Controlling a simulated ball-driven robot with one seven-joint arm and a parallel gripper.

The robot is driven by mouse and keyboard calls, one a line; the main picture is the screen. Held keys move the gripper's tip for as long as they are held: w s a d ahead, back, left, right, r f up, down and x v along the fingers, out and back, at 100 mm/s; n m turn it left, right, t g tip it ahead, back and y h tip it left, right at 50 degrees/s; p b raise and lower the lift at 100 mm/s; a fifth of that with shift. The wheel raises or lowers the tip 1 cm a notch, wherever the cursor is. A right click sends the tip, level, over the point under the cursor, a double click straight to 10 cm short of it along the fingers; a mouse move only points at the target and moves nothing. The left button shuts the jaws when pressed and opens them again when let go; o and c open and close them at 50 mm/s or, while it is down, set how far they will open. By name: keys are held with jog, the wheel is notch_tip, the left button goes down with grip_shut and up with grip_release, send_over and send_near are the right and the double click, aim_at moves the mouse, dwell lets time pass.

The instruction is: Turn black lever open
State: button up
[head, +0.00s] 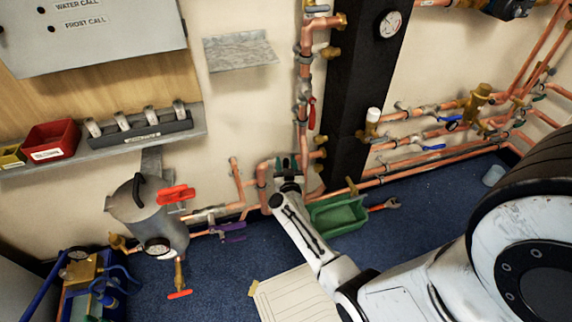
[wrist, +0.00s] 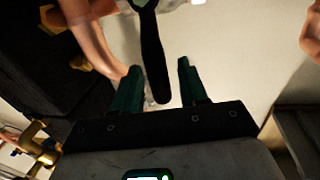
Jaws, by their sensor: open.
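The black lever (wrist: 151,55) shows in the wrist view, hanging from a pale metal valve body at the top edge down towards my palm. My gripper (wrist: 160,66) is open, with one dark green finger on each side of the lever. The lever's free end lies between the fingers, with a gap visible on both sides, wider on the right. In the head view my gripper (head: 287,163) is at the wall pipes, left of the black column; I cannot make out the lever there, behind my gripper and wrist.
Copper pipe (wrist: 92,40) runs close on the left in the wrist view. In the head view a green tray (head: 338,216) lies beside my forearm, the black column (head: 352,90) stands right of my gripper, and a steel canister (head: 150,222) with red handles stands left. Blue floor is open between.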

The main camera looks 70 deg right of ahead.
jog(key=shift+c, duration=0.4)
grip_shut()
jog(key=shift+w+a, duration=0.1)
jog(key=w+a+f+n+t+b, duration=0.4)
jog(key=f+n+b, duration=0.3)
jog(key=n, duration=1.3)
jog(key=shift+w+a+f+y, duration=0.3)
jog(key=shift+w+a+f, duration=0.05)
jog(key=shift+w, duration=0.3)
jog(key=shift+n, duration=0.3)
